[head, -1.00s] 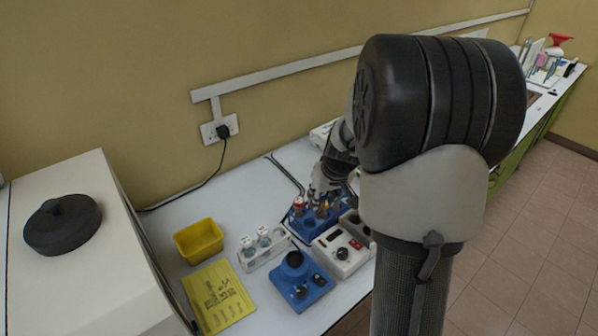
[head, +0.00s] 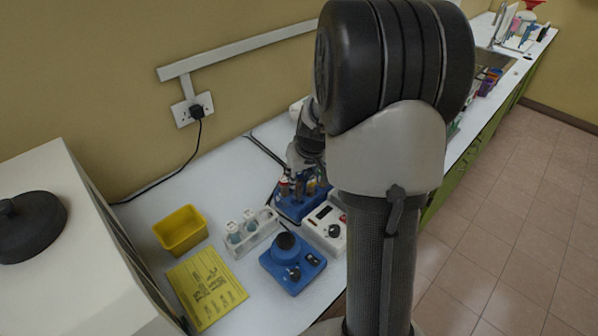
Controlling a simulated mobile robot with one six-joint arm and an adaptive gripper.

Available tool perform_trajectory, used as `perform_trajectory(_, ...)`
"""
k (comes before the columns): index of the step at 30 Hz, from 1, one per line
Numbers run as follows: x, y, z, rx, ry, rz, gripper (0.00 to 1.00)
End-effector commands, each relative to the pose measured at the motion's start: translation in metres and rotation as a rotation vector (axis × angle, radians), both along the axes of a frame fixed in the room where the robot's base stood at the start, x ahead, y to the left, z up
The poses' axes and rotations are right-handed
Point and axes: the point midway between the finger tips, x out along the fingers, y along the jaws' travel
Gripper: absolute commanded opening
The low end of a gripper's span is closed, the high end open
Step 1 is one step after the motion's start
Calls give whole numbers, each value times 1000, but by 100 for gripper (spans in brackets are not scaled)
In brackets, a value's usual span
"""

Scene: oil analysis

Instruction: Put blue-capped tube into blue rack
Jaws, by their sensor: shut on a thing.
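The blue rack (head: 298,212) stands on the white bench, left of my arm, with several tubes in it. One of them has a reddish cap (head: 284,186). My gripper (head: 308,172) is at the rack's tubes, over its back part, partly hidden by my own arm. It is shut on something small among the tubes. I cannot make out a blue cap or the held thing clearly. Whether the held thing sits in a rack hole cannot be told.
A white rack (head: 262,238) with two tubes, a blue device with a dark round top (head: 287,243) and a white device with a knob (head: 322,232) stand close in front. A yellow bin (head: 180,231) and yellow sheet (head: 207,287) lie left. A large white machine (head: 60,270) is far left.

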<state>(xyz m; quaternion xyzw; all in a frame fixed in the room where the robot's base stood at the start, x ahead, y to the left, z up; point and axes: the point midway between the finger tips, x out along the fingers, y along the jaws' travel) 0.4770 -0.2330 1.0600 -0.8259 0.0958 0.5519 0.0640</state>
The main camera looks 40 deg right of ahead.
Motion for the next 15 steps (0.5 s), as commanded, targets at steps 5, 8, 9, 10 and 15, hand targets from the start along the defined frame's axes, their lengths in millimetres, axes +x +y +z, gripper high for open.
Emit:
perform_trajectory(5, 0, 0, -21, 1, 0, -2, 3)
perform_trajectory(8, 0, 0, -31, 1, 0, -2, 3)
perform_trajectory(9, 0, 0, -35, 1, 1, -1, 3)
perform_trajectory(10, 0, 0, -38, 1, 1, -1, 3)
perform_trajectory(15, 0, 0, -55, 0, -1, 0, 3)
